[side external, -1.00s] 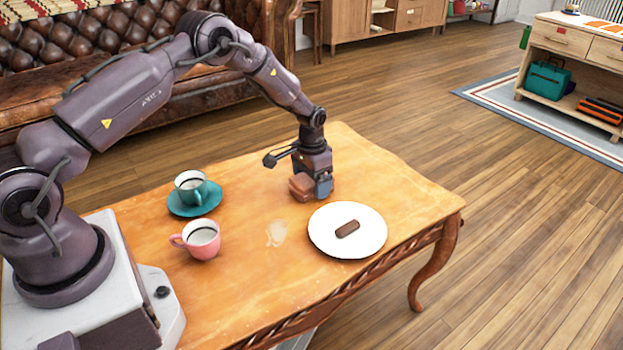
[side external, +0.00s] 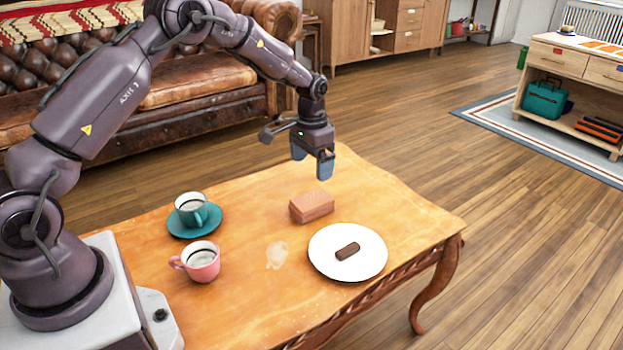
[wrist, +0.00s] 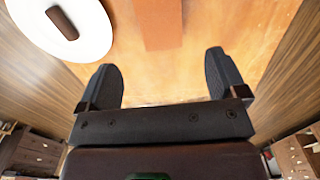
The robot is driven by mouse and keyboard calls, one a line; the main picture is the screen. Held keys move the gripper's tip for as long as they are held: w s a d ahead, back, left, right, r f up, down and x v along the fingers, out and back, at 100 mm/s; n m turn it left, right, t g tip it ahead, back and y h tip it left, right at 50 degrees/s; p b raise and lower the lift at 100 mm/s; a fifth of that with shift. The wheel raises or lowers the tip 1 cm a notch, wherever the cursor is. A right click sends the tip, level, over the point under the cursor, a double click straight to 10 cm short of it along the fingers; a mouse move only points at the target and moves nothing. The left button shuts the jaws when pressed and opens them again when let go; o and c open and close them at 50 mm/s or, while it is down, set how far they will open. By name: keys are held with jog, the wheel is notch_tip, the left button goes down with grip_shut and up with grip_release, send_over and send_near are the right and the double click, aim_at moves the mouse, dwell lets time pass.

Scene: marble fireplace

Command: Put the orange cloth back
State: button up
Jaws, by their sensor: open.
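A small orange-brown folded block (side external: 312,207) lies on the wooden table behind the white plate. It may be the folded orange cloth; I cannot tell for sure. In the wrist view the block (wrist: 160,24) shows at the top middle, beyond the fingertips. My gripper (side external: 312,164) is open and empty, above the block and apart from it. In the wrist view the fingers of my gripper (wrist: 164,80) stand wide apart with bare table between them. Flat orange pieces (side external: 603,46) lie on the sideboard at the far right, too small to identify.
The white plate (side external: 330,266) holds a dark brown bar (side external: 347,251). A teal cup (side external: 191,208) on its saucer (side external: 175,221) and a pink cup (side external: 202,263) stand to the left. A pale spill (side external: 277,256) marks the table. The table's right end is clear.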

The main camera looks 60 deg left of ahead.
jog(key=s+d+r+t, duration=0.1)
jog(key=s+d+r, duration=0.1)
jog(key=s+r, duration=0.35)
jog(key=s+d+r+t, duration=0.1)
jog(key=s+d+r, duration=0.15)
jog(key=r, duration=0.55)
jog(key=s+d+r+t, duration=0.1)
jog(key=s+d+r, duration=0.2)
jog(key=r, duration=0.3)
jog(key=s+d+r+t, duration=0.1)
jog(key=s+d, duration=0.1)
jog(key=s, duration=0.7)
jog(key=s+d+r+t, duration=0.1)
jog(key=s+d+r, duration=0.1)
jog(key=s, duration=0.7)
jog(key=shift+s+d+r+t, duration=0.15)
jog(key=shift+s+d+t, duration=0.05)
jog(key=shift+d+t, duration=0.1)
